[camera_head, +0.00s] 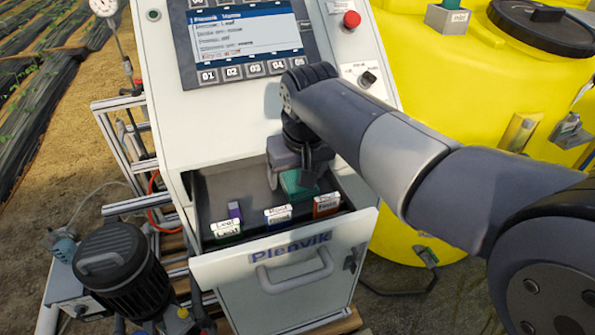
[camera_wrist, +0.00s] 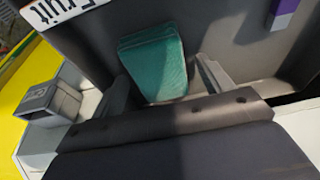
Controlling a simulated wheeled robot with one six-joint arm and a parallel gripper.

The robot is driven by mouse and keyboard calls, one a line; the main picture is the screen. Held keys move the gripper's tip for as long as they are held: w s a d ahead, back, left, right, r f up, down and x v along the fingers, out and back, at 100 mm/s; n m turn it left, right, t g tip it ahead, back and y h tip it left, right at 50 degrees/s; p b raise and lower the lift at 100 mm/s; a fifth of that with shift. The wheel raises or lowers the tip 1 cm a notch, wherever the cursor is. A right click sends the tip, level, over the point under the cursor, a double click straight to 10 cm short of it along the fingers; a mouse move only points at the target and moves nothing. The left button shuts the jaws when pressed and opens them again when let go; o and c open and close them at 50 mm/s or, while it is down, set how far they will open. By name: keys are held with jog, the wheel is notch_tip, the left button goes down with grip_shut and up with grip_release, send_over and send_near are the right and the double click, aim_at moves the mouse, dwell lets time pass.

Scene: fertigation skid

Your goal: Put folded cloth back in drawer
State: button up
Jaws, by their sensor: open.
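The folded cloth (camera_head: 299,187) is teal and lies inside the open drawer (camera_head: 285,254), toward the back right. My gripper (camera_head: 289,178) reaches down into the drawer at the cloth and partly hides it. In the wrist view, the cloth (camera_wrist: 153,62) shows between the two spread fingers of my gripper (camera_wrist: 166,84), with a gap visible to the right finger. The gripper is open. I cannot tell whether a finger touches the cloth.
Labelled dividers, one a Fruit card (camera_wrist: 62,10), and a small purple item (camera_head: 234,210) stand along the drawer's front. The control panel (camera_head: 245,42) rises behind the drawer. A yellow tank (camera_head: 440,75) stands right; a black motor (camera_head: 118,265) stands left.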

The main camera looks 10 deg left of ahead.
jog(key=v, duration=1.2)
jog(key=shift+r, duration=0.2)
jog(key=shift+a, duration=0.1)
